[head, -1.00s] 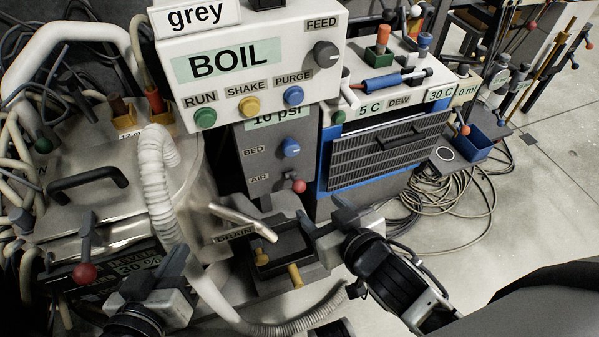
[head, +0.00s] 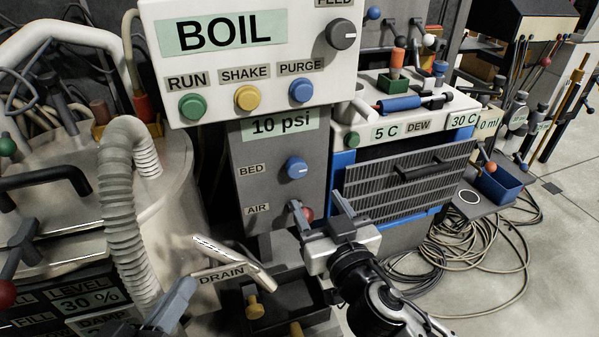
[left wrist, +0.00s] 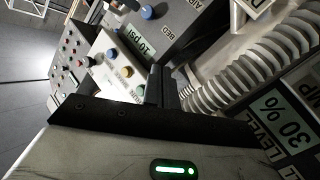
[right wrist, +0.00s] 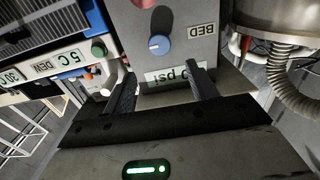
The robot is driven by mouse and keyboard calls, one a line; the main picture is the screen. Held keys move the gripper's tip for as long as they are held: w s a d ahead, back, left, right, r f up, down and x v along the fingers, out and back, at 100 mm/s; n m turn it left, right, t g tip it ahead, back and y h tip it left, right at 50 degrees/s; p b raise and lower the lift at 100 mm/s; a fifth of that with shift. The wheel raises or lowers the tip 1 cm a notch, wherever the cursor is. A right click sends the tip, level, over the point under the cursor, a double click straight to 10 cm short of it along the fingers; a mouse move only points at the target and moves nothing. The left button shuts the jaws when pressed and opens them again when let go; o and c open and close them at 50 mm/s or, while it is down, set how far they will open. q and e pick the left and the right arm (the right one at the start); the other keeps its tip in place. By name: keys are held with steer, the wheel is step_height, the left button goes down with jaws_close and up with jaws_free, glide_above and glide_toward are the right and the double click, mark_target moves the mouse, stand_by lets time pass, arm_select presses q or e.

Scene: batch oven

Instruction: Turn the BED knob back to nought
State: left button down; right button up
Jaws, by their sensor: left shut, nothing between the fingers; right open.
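The BED knob (head: 297,168) is a round blue knob on the grey panel below the 10 psi display. A light mark shows on its right side in the head view. It also shows in the right wrist view (right wrist: 159,45) and left wrist view (left wrist: 147,11). My left gripper (head: 183,292) is shut and empty, low on the left near the DRAIN label.
The BOIL box (head: 150,60) with RUN, SHAKE and PURGE buttons overhangs the panel. A ribbed white hose (head: 125,230) and the DRAIN lever (head: 235,263) stand left. A grille (head: 410,180) stands to the right.

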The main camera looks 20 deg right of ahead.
mark_target(298, 170)
steer(key=w+b, duration=0.1)
steer(key=w, duration=0.9)
steer(key=shift+w+a, duration=0.15)
steer(key=shift+w, duration=0.05)
steer(key=c, duration=1)
